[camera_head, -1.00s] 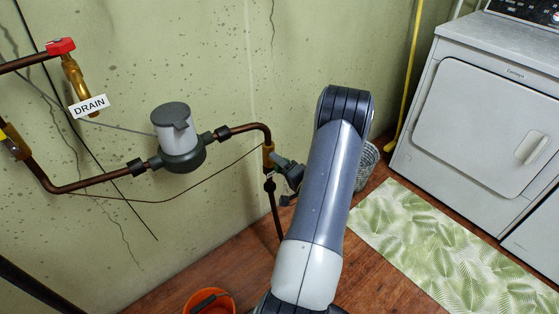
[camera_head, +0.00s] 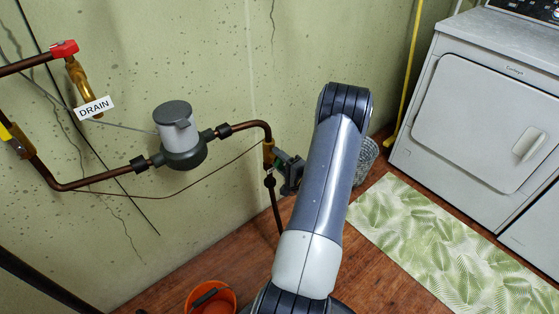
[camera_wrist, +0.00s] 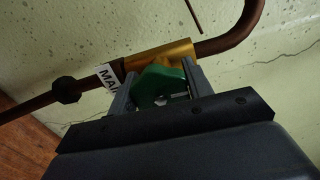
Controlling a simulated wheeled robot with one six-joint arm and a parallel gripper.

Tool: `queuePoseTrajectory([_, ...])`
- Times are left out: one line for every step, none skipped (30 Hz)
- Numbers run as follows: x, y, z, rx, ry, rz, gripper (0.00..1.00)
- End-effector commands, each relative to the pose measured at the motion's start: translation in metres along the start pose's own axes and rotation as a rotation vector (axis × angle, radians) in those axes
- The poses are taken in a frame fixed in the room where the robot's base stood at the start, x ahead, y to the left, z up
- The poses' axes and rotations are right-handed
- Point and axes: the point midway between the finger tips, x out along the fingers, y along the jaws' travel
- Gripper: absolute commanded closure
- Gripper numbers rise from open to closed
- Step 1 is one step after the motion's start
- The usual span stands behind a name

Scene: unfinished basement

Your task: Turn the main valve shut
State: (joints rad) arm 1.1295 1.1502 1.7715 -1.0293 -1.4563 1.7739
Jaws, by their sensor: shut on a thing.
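The main valve has a brass body (camera_wrist: 165,60) on a copper pipe, with a green handle (camera_wrist: 160,80) beside it in the wrist view. A white tag (camera_wrist: 108,75) next to it is partly hidden and reads "MAI". My gripper (camera_wrist: 157,90) has one finger on each side of the green handle and is shut on it. In the head view the brass body (camera_head: 268,152) sits at the top of the vertical pipe, low on the wall. My gripper (camera_head: 290,172) is at its right. My arm hides part of it. I cannot tell the handle's exact angle to the pipe.
A grey water meter (camera_head: 178,135) sits on the pipe left of the valve. A red-handled drain valve (camera_head: 63,48) with a DRAIN tag (camera_head: 94,108) is at upper left. An orange bucket (camera_head: 228,298), wire basket (camera_head: 367,158), leaf-pattern mat (camera_head: 430,245) and white dryer (camera_head: 485,110) stand around.

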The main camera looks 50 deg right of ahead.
Motion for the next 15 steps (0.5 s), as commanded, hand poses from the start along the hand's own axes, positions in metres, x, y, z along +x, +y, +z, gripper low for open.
queuePoseTrajectory([-0.0004,0.0015,0.0008,0.004,-0.001,0.003,0.75])
queuePoseTrajectory([-0.0004,0.0014,0.0008,0.004,-0.001,0.003,0.75])
queuePoseTrajectory([-0.0004,0.0014,0.0008,0.004,-0.001,0.003,0.75])
queuePoseTrajectory([-0.0004,0.0014,0.0008,0.004,-0.001,0.003,0.50])
queuePoseTrajectory([-0.0004,0.0014,0.0008,0.004,-0.001,0.003,0.47])
queuePoseTrajectory([-0.0003,0.0013,0.0007,0.003,-0.001,0.003,0.44])
queuePoseTrajectory([-0.0003,0.0012,0.0007,0.003,-0.001,0.002,0.42])
queuePoseTrajectory([-0.0003,0.0011,0.0006,0.003,-0.001,0.002,0.39])
queuePoseTrajectory([-0.0002,0.0009,0.0005,0.002,-0.001,0.002,0.36])
queuePoseTrajectory([-0.0002,0.0008,0.0005,0.002,0.000,0.002,0.33])
queuePoseTrajectory([-0.0002,0.0007,0.0004,0.002,0.000,0.001,0.31])
queuePoseTrajectory([-0.0002,0.0006,0.0003,0.001,0.000,0.001,0.30])
queuePoseTrajectory([-0.0001,0.0005,0.0003,0.001,0.000,0.001,0.30])
queuePoseTrajectory([-0.0001,0.0004,0.0003,0.001,0.000,0.001,0.30])
queuePoseTrajectory([-0.0001,0.0003,0.0002,0.001,0.000,0.001,0.30])
